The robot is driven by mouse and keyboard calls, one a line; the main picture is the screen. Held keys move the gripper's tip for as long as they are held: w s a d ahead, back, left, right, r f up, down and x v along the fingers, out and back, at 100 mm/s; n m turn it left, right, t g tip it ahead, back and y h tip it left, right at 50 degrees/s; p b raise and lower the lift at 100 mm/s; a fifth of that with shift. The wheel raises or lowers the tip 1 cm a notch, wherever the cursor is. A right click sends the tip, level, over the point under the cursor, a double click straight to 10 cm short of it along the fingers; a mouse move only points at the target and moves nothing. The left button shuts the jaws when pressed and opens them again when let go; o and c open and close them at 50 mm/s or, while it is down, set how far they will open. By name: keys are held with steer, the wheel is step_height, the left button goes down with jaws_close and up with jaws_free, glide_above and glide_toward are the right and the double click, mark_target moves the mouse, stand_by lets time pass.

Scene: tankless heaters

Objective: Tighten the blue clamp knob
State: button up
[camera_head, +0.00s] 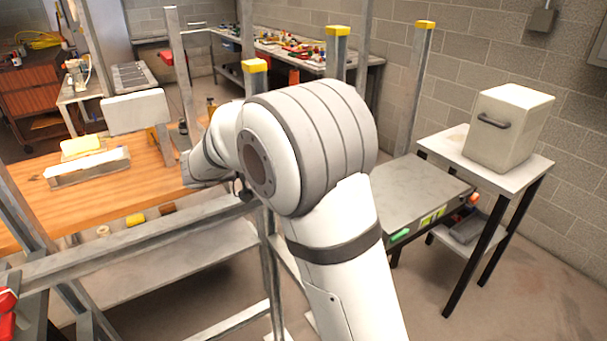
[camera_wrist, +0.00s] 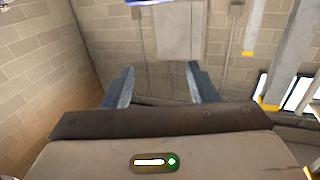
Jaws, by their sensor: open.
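I cannot make out a blue clamp knob in either view. In the wrist view my gripper (camera_wrist: 161,86) is open, with its two fingers apart and nothing between them. It faces a block wall, seen past the fingertips. A small blue edge (camera_wrist: 138,2) shows at the top of the wrist view; I cannot tell what it is. In the head view my arm fills the middle and hides my gripper. A wooden workbench (camera_head: 45,200) stands at the left, with a grey fixture (camera_head: 137,112) standing on it.
A yellow block (camera_head: 81,146) and a white tray (camera_head: 88,168) are on the bench. Metal frame posts with yellow caps (camera_head: 425,25) stand around my arm. A white box (camera_head: 508,125) stands on a small table at the right. Open floor shows at the lower right.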

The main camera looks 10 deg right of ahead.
steer(key=shift+r, duration=1.45)
